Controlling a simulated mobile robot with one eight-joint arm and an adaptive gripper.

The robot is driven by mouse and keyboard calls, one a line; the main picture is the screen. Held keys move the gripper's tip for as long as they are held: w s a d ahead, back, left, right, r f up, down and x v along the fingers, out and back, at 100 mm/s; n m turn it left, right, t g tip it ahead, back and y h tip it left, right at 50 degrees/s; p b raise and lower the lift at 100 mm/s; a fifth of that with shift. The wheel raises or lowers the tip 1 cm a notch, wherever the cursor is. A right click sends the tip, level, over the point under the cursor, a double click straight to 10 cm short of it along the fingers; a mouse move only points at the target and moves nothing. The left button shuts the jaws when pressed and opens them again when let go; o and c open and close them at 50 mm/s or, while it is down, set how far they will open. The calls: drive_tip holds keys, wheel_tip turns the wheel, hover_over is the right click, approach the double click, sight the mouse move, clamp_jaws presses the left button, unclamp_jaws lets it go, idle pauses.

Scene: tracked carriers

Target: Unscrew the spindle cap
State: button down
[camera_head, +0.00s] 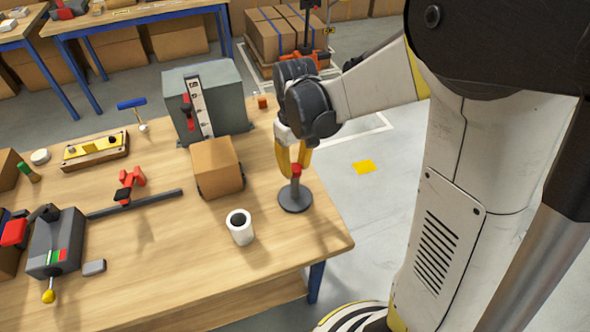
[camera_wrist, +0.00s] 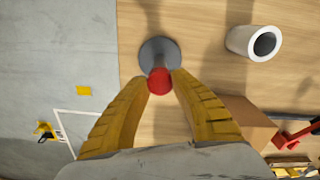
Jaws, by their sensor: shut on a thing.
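The spindle stands upright on the workbench, with a round dark grey base (camera_head: 295,198) and a red cap (camera_head: 296,170) on top. In the wrist view the red cap (camera_wrist: 159,81) sits between my fingertips, and the grey base (camera_wrist: 158,50) shows beyond it. My gripper (camera_head: 294,172) comes down from above with its yellow fingers around the cap. In the wrist view my gripper (camera_wrist: 160,80) is shut on the red cap, one finger on each side. The spindle's shaft is partly hidden by the cap and fingers.
A white cup (camera_head: 240,229) stands in front and left of the spindle. A cardboard box (camera_head: 217,167) and a grey machine housing (camera_head: 208,100) stand to the left and behind. The bench's right edge (camera_head: 325,195) is close to the spindle.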

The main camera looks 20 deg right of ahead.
drive_tip(key=shift+r, duration=0.2)
drive_tip(key=shift+r+p, duration=1.1)
drive_tip(key=shift+r, duration=0.15)
drive_tip(key=shift+r+p, duration=1.4)
drive_tip(key=shift+r, duration=0.35)
drive_tip(key=c, duration=1.7)
unclamp_jaws()
drive_tip(key=shift+c, duration=0.2)
clamp_jaws()
